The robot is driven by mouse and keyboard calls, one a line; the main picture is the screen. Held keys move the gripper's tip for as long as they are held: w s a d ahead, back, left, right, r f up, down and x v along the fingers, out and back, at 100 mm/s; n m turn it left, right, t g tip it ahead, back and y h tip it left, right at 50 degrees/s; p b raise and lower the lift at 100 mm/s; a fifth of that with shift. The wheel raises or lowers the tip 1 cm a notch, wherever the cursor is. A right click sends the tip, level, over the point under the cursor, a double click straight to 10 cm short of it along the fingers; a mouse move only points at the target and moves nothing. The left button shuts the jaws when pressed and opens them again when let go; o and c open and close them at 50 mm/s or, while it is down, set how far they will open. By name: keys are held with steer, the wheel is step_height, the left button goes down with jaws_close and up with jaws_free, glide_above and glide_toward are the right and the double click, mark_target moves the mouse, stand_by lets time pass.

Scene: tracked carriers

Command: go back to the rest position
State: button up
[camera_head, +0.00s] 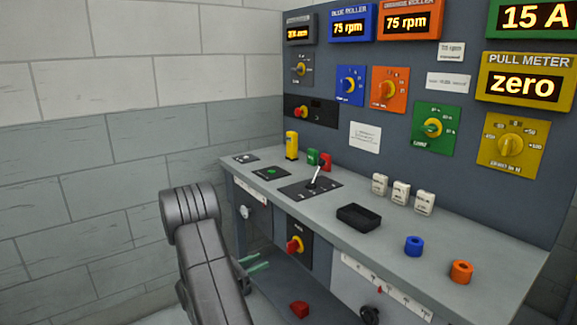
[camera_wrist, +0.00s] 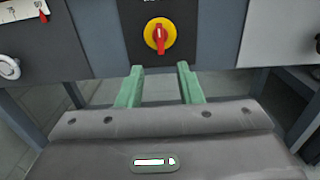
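My gripper (camera_wrist: 161,88) shows in the wrist view as two green fingers standing apart with nothing between them. It points at the front of the console, just below a red and yellow rotary switch (camera_wrist: 160,35), and seems apart from it. In the head view my gripper (camera_head: 255,264) is low in front of the console, partly hidden behind my dark grey arm. The same rotary switch (camera_head: 294,245) sits on a black plate on the console's front, to the right of the gripper.
The console worktop (camera_head: 385,235) carries a black tray (camera_head: 359,218), a lever (camera_head: 315,176), a blue ring (camera_head: 413,246) and an orange ring (camera_head: 461,271). A red block (camera_head: 299,309) lies low under the worktop. A block wall (camera_head: 110,150) stands at the left.

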mark_target(289, 253)
steer(key=b+x, duration=0.1)
steer(key=x, duration=1.1)
steer(key=shift+w+d, duration=0.1)
steer(key=shift+d, duration=0.2)
steer(key=shift+a+f+m+b, duration=0.1)
steer(key=shift+f+m+b, duration=0.05)
steer(key=shift+m+b, duration=0.3)
steer(key=shift+a+m+b, duration=0.1)
steer(key=shift+m+b, duration=0.55)
steer(key=shift+m, duration=0.6)
steer(key=m+b, duration=0.1)
steer(key=m, duration=0.2)
steer(key=shift+m+b, duration=0.55)
steer(key=shift+m, duration=0.65)
steer(key=shift+r, duration=0.3)
